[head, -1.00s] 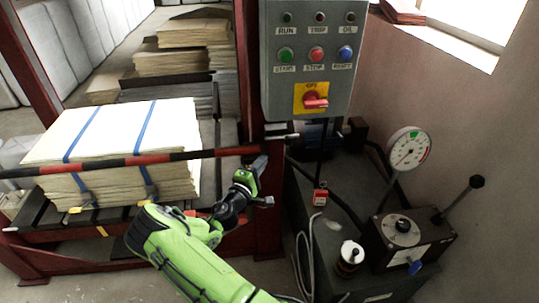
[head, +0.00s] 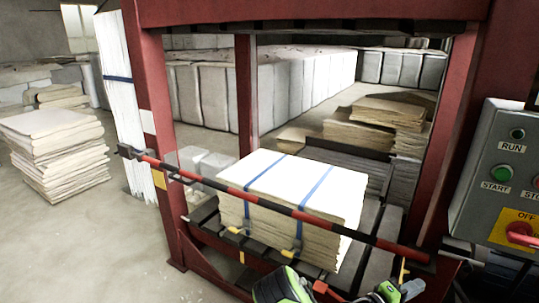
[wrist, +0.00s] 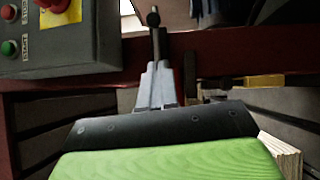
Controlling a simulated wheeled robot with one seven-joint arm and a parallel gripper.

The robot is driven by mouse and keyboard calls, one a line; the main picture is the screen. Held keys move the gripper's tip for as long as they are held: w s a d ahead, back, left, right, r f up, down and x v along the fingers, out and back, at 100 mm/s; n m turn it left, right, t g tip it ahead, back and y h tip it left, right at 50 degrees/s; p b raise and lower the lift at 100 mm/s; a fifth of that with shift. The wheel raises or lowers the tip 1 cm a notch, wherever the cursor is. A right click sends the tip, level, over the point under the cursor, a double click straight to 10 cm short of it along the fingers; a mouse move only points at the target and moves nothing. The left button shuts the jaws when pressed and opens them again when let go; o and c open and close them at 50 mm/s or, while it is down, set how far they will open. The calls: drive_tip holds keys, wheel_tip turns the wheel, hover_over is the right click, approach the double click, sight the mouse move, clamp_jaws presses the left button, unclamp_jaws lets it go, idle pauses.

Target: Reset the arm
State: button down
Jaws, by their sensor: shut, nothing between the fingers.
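My green arm (head: 283,286) enters at the bottom of the head view. My gripper (head: 412,288) is at the lower right there, just below the right end of a red-and-black striped bar (head: 300,214). In the wrist view my gripper (wrist: 159,85) shows as grey fingers, shut together and empty.
A red press frame (head: 165,130) holds a strapped stack of pale sheets (head: 283,185) behind the bar. A grey control box (head: 500,170) is at the right; it also shows in the wrist view (wrist: 90,40). Open floor (head: 90,240) lies at the left.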

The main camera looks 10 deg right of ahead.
drive_tip(key=s+a+r+m+y+p, duration=0.1)
drive_tip(key=s+a+r+y, duration=0.5)
drive_tip(key=a, duration=0.4)
drive_tip(key=s+a+r+m+t+y+p, duration=0.1)
drive_tip(key=s+a+r+y+p, duration=0.1)
drive_tip(key=s+a+r+y, duration=0.4)
drive_tip(key=s+a+r+t+y+p, duration=0.1)
drive_tip(key=s+a+r+y, duration=0.5)
drive_tip(key=a, duration=0.8)
wheel_tip(320, 180, up, 3)
drive_tip(key=shift+s+a+f+m+p, duration=0.15)
drive_tip(key=shift+s+m+p, duration=0.25)
drive_tip(key=shift+s, duration=0.8)
